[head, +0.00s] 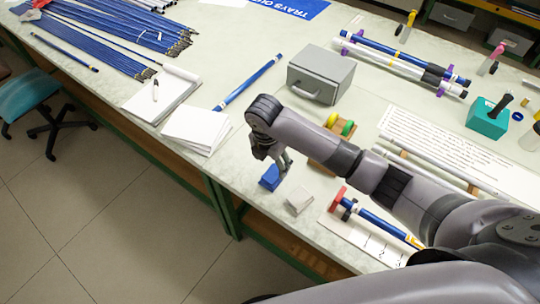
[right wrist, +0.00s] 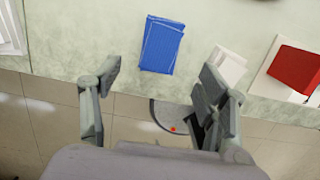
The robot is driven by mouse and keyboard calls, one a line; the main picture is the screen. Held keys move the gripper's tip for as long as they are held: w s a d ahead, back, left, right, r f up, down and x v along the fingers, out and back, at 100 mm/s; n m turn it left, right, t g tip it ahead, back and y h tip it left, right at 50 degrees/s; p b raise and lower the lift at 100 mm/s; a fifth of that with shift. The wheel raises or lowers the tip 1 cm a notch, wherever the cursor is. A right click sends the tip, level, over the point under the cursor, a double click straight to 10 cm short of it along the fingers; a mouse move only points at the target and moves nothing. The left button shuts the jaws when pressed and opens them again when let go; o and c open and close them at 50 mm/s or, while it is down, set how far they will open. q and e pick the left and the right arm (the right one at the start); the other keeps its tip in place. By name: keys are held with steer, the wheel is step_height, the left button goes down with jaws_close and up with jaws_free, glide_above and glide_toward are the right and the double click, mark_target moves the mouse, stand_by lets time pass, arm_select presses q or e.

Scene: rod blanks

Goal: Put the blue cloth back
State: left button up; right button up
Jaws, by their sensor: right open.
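The blue cloth (head: 270,178) lies folded on the table near its front edge. It also shows as a flat blue rectangle in the right wrist view (right wrist: 162,46). My right gripper (head: 279,160) is above the cloth in the head view. In the right wrist view my right gripper (right wrist: 160,82) is open and empty, its fingers apart, with the cloth ahead of and between them. The fingers do not touch the cloth there. My left gripper is not in view.
A folded white cloth (head: 299,201) lies right of the blue one. A red block (head: 337,196) and a rod on a white board (head: 350,236) are further right. A grey metal box (head: 320,75) and white pads (head: 196,130) stand behind. The table's front edge (head: 225,190) is close.

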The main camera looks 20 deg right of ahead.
steer(key=shift+s+a+r, duration=0.1)
steer(key=shift+r, duration=0.9)
steer(key=shift+s+a+r, duration=0.1)
steer(key=shift+r, duration=0.9)
